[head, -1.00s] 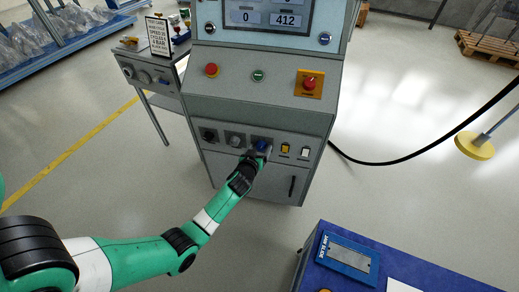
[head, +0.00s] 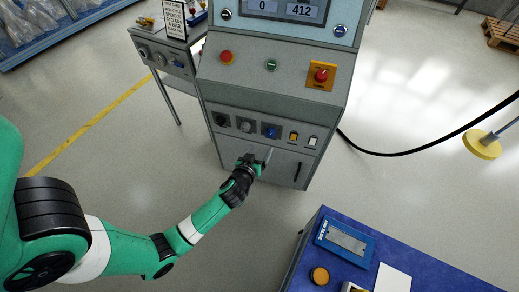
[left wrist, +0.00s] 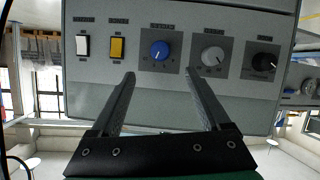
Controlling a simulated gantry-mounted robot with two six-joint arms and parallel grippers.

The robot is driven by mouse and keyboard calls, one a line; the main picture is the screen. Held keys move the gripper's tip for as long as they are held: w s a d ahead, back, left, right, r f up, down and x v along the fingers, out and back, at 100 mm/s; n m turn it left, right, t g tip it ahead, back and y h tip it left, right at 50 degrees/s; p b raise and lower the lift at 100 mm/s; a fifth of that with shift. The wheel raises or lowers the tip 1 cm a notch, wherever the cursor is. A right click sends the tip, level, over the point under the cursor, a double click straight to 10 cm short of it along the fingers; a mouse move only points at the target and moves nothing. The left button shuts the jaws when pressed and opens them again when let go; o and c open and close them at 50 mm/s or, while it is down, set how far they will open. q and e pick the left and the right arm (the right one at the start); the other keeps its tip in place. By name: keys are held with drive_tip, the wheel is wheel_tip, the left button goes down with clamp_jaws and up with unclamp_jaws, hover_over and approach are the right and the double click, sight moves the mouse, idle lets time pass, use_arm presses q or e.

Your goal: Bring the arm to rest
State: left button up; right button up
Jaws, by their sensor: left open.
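My left gripper (head: 257,161) is open and empty in front of the lower part of the grey control cabinet (head: 262,88). In the left wrist view its two fingers (left wrist: 164,95) stand wide apart with nothing between them. The blue knob (left wrist: 159,51) is beyond the fingertips and apart from them; it also shows in the head view (head: 270,132). A grey knob (left wrist: 212,56) and a black knob (left wrist: 263,62) sit beside it. My green and white left arm reaches in from the left. My right gripper is not in view.
The cabinet has a red emergency button on a yellow plate (head: 321,75) and a display (head: 285,8). A blue table (head: 413,265) stands at lower right. A side bench (head: 160,55) stands at left. A black cable (head: 400,154) runs right. Open floor lies between.

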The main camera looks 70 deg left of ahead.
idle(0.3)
use_arm(q)
drive_tip(key=w+d+r+t+p, duration=0.3)
drive_tip(key=w+d+r, duration=0.15)
drive_tip(key=r, duration=0.95)
drive_tip(key=w+d+r+t+h+p, duration=0.1)
drive_tip(key=w+d+r+t+p, duration=0.4)
drive_tip(key=r, duration=0.9)
drive_tip(key=w+d+r+t+p, duration=0.15)
drive_tip(key=w+r, duration=0.45)
drive_tip(key=r, duration=0.8)
drive_tip(key=s+d+r+m+t+h+p, duration=0.1)
drive_tip(key=s+d+r+t+p, duration=0.15)
drive_tip(key=r, duration=0.65)
drive_tip(key=s+d+r+m+t+h+p, duration=0.1)
drive_tip(key=d+r, duration=0.3)
drive_tip(key=r, duration=0.5)
drive_tip(key=s+d+r+m+t+h+p, duration=0.1)
drive_tip(key=s+d+r+t, duration=0.15)
drive_tip(key=r, duration=0.65)
drive_tip(key=s+d+r+m+t+h, duration=0.3)
drive_tip(key=s+d+r+m+h, duration=0.3)
drive_tip(key=s+r+m+h, duration=0.25)
wheel_tip(320, 180, up, 38)
drive_tip(key=w+p, duration=0.1)
drive_tip(key=p, duration=3.8)
drive_tip(key=shift+f+m, duration=0.2)
drive_tip(key=shift+m, duration=0.25)
